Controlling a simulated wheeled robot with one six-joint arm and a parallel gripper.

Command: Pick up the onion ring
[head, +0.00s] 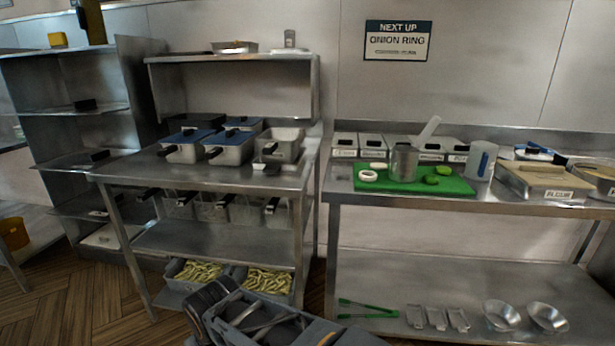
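A white ring (367,175), which looks like the onion ring, lies flat at the left end of a green cutting board (458,187) on the right-hand steel table. A second pale, flat round piece (378,165) lies just behind it. A grey metal cup (404,163) stands on the board to the right of the ring. Dark and grey parts of my own body and arm show at the bottom, well away from the board. I cannot make out my gripper's fingertips among them, and nothing touches the ring.
Green pieces (431,179) lie on the board's right part. Lidded containers (371,145) line the back, and a clear jug (481,160) and box (546,180) stand right. The fryer table (160,179) is at left. A wall sign (398,40) reads "NEXT UP ONION RING".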

